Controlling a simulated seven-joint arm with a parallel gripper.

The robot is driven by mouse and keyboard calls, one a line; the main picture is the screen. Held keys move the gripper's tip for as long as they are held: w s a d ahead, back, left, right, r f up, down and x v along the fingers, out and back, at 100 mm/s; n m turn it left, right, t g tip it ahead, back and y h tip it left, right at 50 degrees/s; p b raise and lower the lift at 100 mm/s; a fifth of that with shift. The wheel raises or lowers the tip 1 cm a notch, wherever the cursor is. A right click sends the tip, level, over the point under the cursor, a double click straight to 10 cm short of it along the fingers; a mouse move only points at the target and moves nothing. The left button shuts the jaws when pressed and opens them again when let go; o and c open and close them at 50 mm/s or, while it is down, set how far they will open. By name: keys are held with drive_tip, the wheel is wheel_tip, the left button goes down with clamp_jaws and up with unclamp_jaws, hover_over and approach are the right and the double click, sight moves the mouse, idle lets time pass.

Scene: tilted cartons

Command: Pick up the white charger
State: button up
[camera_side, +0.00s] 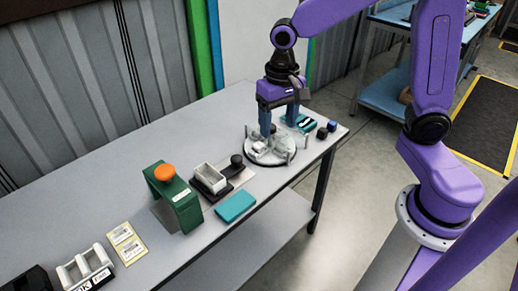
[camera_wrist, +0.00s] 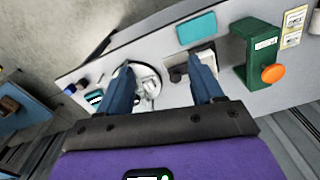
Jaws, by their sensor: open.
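A small white piece (camera_side: 260,146), which looks like the white charger, lies among pale grey shapes on a round dark-rimmed plate (camera_side: 280,163) near the table's right end. Its exact outline is too small to make out. In the wrist view a white piece (camera_wrist: 151,87) shows between my fingers, closer to the left one. My gripper (camera_side: 278,127) points down over the plate with its two blue fingers apart and nothing held. The fingertips also show in the wrist view (camera_wrist: 160,62). The fingers hide part of the plate.
A white open box on a dark base (camera_side: 210,178), a teal block (camera_side: 236,206) and a green stand with an orange knob (camera_side: 173,197) stand left of the plate. A teal-and-black item (camera_side: 300,122) and small dark cubes (camera_side: 327,130) sit near the right edge.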

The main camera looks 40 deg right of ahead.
drive_tip(key=w+d+f+m, duration=0.2)
drive_tip(key=w+d+m, duration=0.1)
drive_tip(key=w+m, duration=0.25)
drive_tip(key=w+d+f+m, duration=0.2)
drive_tip(key=w+m, duration=0.2)
drive_tip(key=w, duration=0.3)
drive_tip(key=m, duration=0.6)
hover_over(260, 144)
wheel_tip(260, 144, down, 4)
wheel_tip(260, 144, down, 16)
drive_tip(key=shift+f, duration=0.1)
drive_tip(key=c, duration=1.1)
